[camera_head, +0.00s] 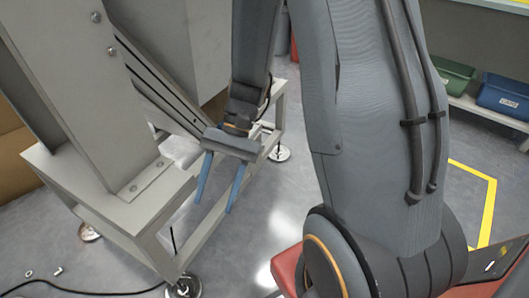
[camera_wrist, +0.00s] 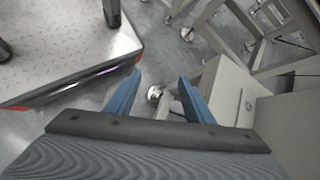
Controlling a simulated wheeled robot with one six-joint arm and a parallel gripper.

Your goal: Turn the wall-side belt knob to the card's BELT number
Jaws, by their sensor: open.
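My gripper (camera_head: 213,206) hangs in the head view with its two blue fingers apart and nothing between them. It points down beside a light grey metal machine frame (camera_head: 112,206). In the wrist view my gripper (camera_wrist: 159,78) also shows open and empty, with floor and a round metal foot (camera_wrist: 155,95) beyond the fingertips. Neither the belt knob nor the card with the BELT number can be made out in either view.
A grey box-shaped housing (camera_wrist: 235,92) stands just right of the fingers in the wrist view. A green bin (camera_head: 450,78) and a blue bin (camera_head: 504,96) sit on a shelf at right. A black cable (camera_head: 100,292) lies on the floor. Open floor (camera_head: 265,222) is right of the frame.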

